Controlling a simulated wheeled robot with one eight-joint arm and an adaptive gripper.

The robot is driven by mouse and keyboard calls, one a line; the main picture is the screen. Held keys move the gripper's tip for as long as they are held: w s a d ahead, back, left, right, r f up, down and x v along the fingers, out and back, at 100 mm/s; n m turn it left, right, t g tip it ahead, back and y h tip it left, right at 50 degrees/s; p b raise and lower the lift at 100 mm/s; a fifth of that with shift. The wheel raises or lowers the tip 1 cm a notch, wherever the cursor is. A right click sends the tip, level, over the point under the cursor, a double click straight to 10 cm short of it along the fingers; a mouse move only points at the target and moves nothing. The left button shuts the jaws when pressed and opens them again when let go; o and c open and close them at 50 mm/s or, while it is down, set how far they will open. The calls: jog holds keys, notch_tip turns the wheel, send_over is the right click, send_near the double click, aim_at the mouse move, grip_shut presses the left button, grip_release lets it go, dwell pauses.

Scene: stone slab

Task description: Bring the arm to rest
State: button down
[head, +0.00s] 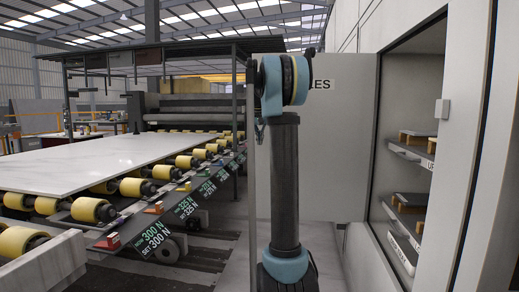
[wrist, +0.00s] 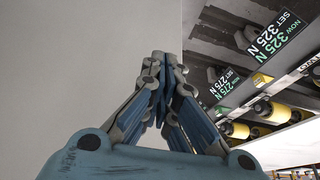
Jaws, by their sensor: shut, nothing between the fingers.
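My gripper (wrist: 158,62) shows in the wrist view with its fingers together, shut and empty. It points toward a plain pale surface, with the roller line to its right. In the head view my arm (head: 285,180) stands upright in the middle, with blue joints at its top and bottom. My gripper cannot be made out in the head view.
A white slab (head: 95,162) lies on yellow rollers (head: 93,209) at the left, with green force labels along the edge. At the right is an open cabinet with shelves (head: 410,218) holding small items. A grey panel (head: 340,135) stands behind my arm.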

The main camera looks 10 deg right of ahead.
jog(key=d+v, duration=0.1)
jog(key=v, duration=0.4)
jog(key=s+a+f+n, duration=0.15)
jog(key=s+f, duration=0.25)
jog(key=s, duration=0.5)
jog(key=s+a+f+g+y, duration=0.1)
jog(key=s+a+f, duration=0.25)
jog(key=s, duration=0.55)
jog(key=s+a+f+n, duration=0.1)
jog(key=s+a+f, duration=0.1)
jog(key=s+f, duration=0.5)
jog(key=s+a+f+n+g, duration=0.1)
jog(key=s+a+f, duration=0.2)
jog(key=s+f, duration=1.9)
jog(key=s, duration=0.4)
jog(key=shift+f+n+y, duration=0.15)
jog(key=shift+n+y, duration=0.15)
jog(key=shift+n, duration=0.05)
jog(key=shift+s, duration=0.1)
jog(key=shift+w+f, duration=0.2)
jog(key=shift+w, duration=0.25)
